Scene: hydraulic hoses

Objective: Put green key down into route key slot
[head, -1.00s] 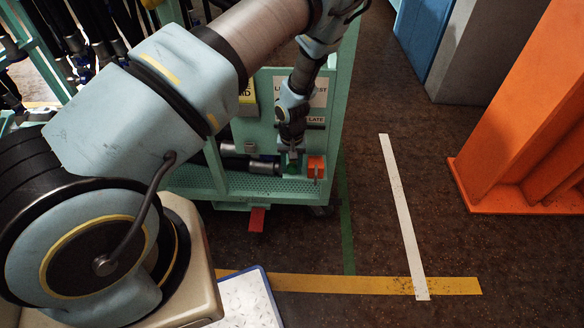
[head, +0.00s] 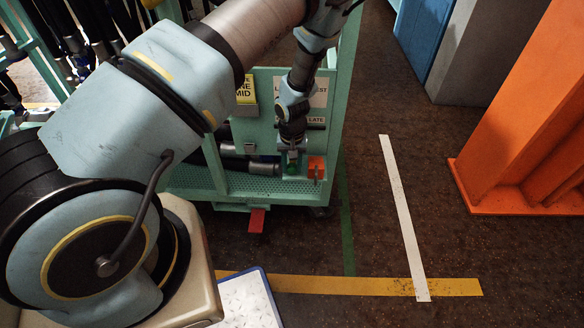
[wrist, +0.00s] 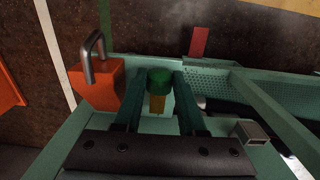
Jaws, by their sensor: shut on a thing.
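The green key (wrist: 159,78) has a round green head and a yellowish shank (wrist: 157,104), seen between the fingers in the wrist view. My gripper (wrist: 158,84) is shut on it. In the head view my gripper (head: 292,157) points down at the right end of the teal cart's shelf, with the green key (head: 292,169) low at its fingertips, left of an orange block. A pale surface shows beneath the key in the wrist view. I cannot make out the route key slot, or whether the key touches anything below.
The orange block (wrist: 97,84) with a metal shackle stands close beside one finger. A small grey open box (wrist: 250,132) is on the other side. The teal cart (head: 270,188) has a perforated shelf, dark hoses and a red tab (head: 257,220).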

